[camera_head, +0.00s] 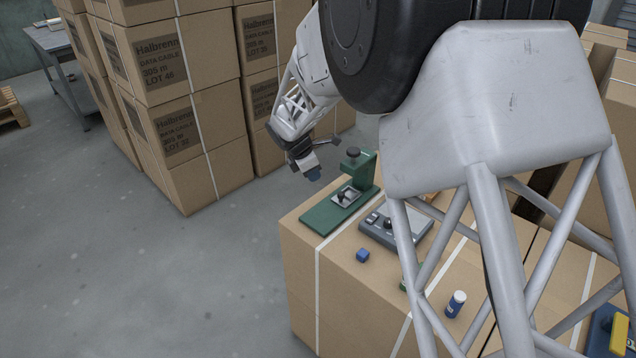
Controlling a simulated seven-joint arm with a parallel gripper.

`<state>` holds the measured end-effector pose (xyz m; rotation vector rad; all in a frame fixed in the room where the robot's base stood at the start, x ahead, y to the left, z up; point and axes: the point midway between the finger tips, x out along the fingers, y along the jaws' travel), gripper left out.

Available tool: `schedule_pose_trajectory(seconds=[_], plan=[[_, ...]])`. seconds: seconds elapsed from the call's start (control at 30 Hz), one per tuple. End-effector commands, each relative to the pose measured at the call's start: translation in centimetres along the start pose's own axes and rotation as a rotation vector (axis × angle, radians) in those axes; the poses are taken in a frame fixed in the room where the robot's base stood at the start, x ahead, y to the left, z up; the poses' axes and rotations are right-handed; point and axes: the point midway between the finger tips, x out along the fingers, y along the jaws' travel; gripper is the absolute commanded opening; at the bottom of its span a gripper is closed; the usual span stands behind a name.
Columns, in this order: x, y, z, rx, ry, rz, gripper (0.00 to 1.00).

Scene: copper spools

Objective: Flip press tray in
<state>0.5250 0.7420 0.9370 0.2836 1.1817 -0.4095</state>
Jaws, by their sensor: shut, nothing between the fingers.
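A green press (365,168) with a dark knob on top stands on a green base plate (318,219) at the far left corner of the cardboard box surface. Its small metal tray (345,197) lies on the base in front of the upright, with a dark piece on it. My gripper (314,174) is shut and empty, in the air to the left of the press upright. It looks apart from the press and the tray. My arm covers much of the right side of the view.
A grey scale-like device (380,235) sits right of the press. A blue cube (362,256) and a blue bottle with a white cap (456,303) stand nearer. Stacked cartons (185,120) rise behind.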

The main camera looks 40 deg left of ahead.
Motion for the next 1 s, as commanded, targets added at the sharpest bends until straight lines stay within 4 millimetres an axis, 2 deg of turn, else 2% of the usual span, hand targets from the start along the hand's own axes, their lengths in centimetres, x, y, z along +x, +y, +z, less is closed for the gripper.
schedule_pose_trajectory(seconds=[0.2, 0.63, 1.0], plan=[[-1.3, 0.0, 0.0, 0.0, 0.0, -0.001, 0.0], [-1.5, -0.1, -0.1, 0.0, 0.0, -0.001, 0.0], [-1.8, -0.7, -1.0, 0.001, 0.001, -0.002, 0.0]])
